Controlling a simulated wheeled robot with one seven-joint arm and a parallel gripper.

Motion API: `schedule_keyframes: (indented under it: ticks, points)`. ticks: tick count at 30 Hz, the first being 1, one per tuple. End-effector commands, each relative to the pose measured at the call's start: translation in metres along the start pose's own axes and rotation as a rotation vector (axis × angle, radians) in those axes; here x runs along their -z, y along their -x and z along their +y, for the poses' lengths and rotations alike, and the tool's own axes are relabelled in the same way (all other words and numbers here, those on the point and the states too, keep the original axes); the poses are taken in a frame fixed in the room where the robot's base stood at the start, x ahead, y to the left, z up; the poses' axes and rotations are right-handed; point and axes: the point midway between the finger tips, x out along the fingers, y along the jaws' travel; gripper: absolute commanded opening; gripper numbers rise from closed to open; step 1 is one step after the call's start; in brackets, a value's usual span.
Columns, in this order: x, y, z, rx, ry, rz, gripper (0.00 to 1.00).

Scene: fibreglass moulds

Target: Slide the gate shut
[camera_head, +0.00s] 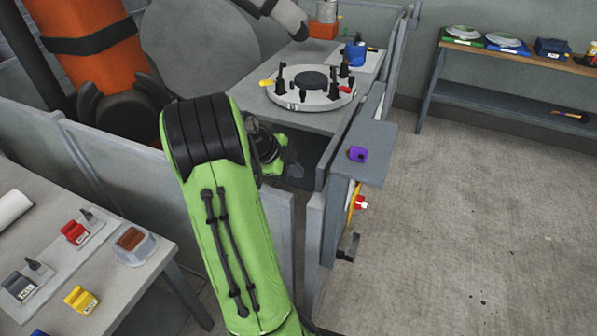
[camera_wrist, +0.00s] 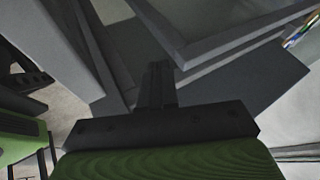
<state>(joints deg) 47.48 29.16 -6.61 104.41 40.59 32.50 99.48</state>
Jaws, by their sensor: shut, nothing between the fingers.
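A grey sliding gate panel (camera_head: 343,138) stands edge-on in the grey fence line, to the right of the round fixture table. An opening shows between the left fence panel and the posts on the right. My gripper (camera_head: 294,166) is just left of the gate's near end, partly hidden behind my green arm. In the wrist view my gripper (camera_wrist: 158,72) has its dark fingers together and empty. They point at grey panel edges (camera_wrist: 185,62); I cannot tell whether they touch. The gate's handle or track is not clear.
A small grey shelf (camera_head: 375,158) with a purple device (camera_head: 357,154) juts out right of the gate. Left is a bench (camera_head: 60,255) with coloured blocks. Behind is a table with a round fixture (camera_head: 308,92). A shelf (camera_head: 480,95) stands back right. The right floor is clear.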

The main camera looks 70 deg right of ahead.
Motion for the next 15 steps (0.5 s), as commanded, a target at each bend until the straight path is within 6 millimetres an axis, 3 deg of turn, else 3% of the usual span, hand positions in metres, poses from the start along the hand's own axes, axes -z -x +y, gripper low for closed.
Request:
schedule_keyframes:
  ticks: [7, 15]
  points:
    - [0.000, -0.054, 0.002, -0.003, 0.003, 0.002, 0.00]
    - [-0.001, -0.075, 0.001, 0.000, 0.004, -0.001, 0.00]
